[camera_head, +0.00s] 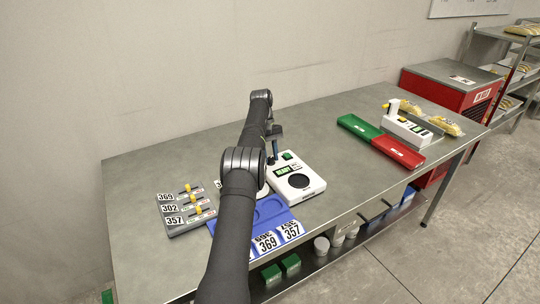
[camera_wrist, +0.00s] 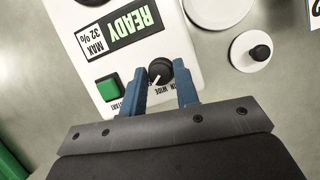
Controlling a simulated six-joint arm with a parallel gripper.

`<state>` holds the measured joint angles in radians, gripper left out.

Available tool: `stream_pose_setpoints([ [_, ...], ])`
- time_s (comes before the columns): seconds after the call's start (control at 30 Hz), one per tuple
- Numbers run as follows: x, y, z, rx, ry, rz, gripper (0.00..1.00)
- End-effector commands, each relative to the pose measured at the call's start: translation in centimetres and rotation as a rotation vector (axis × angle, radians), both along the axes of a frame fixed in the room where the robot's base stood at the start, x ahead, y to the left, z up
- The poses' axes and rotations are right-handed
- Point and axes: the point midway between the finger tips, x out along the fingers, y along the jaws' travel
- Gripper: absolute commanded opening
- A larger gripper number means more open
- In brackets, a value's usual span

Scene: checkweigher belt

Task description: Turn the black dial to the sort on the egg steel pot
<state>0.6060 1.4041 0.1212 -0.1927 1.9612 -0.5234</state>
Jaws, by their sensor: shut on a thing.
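The black dial (camera_wrist: 160,71) with a white pointer line sits on a white device (camera_wrist: 150,45) with a lit READY display (camera_wrist: 122,28) and a green START button (camera_wrist: 107,88). Labels beside the dial look upside down in the wrist view; WIDE is legible, the rest partly hidden by the fingers. My gripper (camera_wrist: 161,72) has its blue fingers on both sides of the dial, shut on it. In the head view the white device (camera_head: 313,186) stands on the bench beside my arm, and the dial is hidden. I cannot identify an egg steel pot.
A blue tray (camera_head: 270,208) with number cards lies in front of the device. A grey block (camera_head: 178,229) with yellow levers is at left. Green (camera_head: 358,127) and red (camera_head: 398,150) trays and a white machine (camera_head: 408,129) are at right. The bench's back left is clear.

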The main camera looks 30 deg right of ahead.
Motion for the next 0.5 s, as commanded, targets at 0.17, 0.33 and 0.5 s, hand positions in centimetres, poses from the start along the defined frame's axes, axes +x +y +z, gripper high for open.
stream_pose_setpoints([
  [0.17,-0.03,-0.02,-0.06,0.000,0.001,-0.005,0.06],
  [0.33,-0.02,-0.01,-0.08,0.000,0.001,-0.004,0.06],
  [0.5,-0.02,-0.02,-0.08,0.000,0.001,-0.004,0.50],
])
